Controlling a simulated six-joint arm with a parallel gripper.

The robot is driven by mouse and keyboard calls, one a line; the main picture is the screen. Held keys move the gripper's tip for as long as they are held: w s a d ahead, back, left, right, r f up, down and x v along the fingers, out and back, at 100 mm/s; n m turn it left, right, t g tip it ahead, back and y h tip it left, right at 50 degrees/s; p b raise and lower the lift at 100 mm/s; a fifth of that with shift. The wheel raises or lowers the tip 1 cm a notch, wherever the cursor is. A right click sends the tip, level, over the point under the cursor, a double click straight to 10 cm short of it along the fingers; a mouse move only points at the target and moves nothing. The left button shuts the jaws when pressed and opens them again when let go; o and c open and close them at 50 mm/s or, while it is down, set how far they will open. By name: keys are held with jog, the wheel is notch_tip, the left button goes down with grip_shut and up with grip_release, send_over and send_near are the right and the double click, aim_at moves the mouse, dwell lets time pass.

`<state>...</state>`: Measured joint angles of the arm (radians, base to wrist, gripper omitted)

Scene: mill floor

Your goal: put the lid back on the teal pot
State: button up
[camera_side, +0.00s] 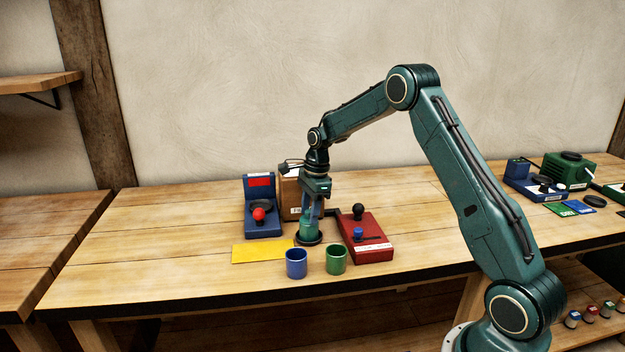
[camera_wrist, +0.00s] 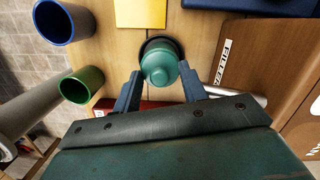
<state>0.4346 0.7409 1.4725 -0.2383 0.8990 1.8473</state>
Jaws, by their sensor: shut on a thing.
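The teal pot (camera_side: 309,228) stands upright on a dark round base (camera_side: 309,241) near the middle of the bench. In the wrist view, a teal lid with a round knob (camera_wrist: 158,75) lies between my two fingers, over the pot. My gripper (camera_side: 312,210) points down from above and is shut on the lid. The lid looks roughly centred over the pot. The lid's lower edge and the pot's mouth are hard to make out, so I cannot tell whether the lid is seated or just above the rim.
A blue cup (camera_side: 296,263) and a green cup (camera_side: 336,260) stand in front. A yellow sheet (camera_side: 262,251) lies left, a red box (camera_side: 365,237) with knobs stands right. A blue device (camera_side: 262,222) and a brown carton (camera_side: 290,198) are close behind. The bench's left end is clear.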

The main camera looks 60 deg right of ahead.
jog(key=o, duration=1)
jog(key=shift+o, duration=0.2)
jog(key=shift+w, duration=0.1)
jog(key=shift+c, duration=1.1)
jog(key=shift+o, duration=0.2)
jog(key=shift+d+r, duration=0.1)
jog(key=shift+r, duration=0.1)
